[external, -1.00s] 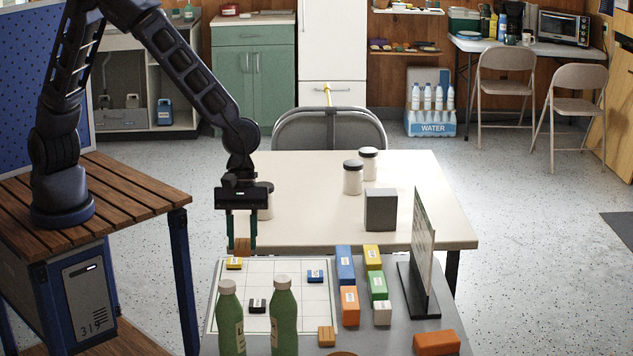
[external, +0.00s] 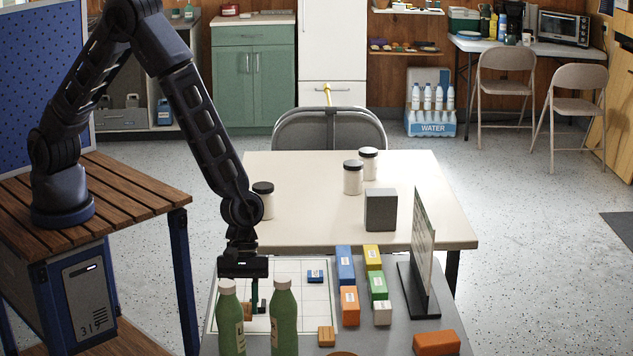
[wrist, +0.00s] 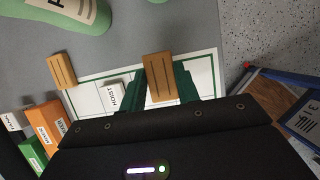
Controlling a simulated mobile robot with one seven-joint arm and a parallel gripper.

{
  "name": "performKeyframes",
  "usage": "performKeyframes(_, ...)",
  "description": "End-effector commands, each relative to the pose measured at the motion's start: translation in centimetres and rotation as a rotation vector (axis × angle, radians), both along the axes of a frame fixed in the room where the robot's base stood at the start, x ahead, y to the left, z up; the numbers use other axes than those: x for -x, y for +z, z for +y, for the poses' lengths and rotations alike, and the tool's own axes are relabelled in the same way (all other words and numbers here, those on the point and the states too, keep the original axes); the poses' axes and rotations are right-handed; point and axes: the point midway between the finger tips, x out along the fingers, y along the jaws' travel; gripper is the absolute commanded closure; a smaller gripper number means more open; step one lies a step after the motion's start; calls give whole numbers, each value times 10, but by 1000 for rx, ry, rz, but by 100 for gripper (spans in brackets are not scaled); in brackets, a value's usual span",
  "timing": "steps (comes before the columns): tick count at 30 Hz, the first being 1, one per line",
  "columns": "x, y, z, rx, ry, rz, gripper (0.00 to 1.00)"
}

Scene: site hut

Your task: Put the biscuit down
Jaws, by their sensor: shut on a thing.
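My gripper (external: 254,291) is low over the white gridded board (external: 320,318), behind and between two green bottles in the external view. In the wrist view my gripper (wrist: 170,85) is shut on a tan biscuit-like block (wrist: 160,77), which has dark lines on its face.
Green bottles (external: 231,322) (external: 284,318) stand close in front of my gripper. Several coloured blocks (external: 350,305) stand to the right, beside an upright panel (external: 423,255). A pale labelled piece (wrist: 112,95) lies near the held block.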

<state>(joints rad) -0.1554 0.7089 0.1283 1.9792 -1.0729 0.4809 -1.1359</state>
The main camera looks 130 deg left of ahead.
Motion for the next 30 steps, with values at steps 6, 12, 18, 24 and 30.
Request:
performKeyframes(6, 1, -17, 1, -1, 3, 2, 90)
performKeyframes(12, 0, -39, 1, 0, 1, 1, 90)
performKeyframes(18, 0, -39, 0, -1, 0, 0, 90)
performKeyframes(24, 0, -42, 0, -1, 0, 1, 67)
performKeyframes(30, 0, -42, 0, -1, 0, 1, 47)
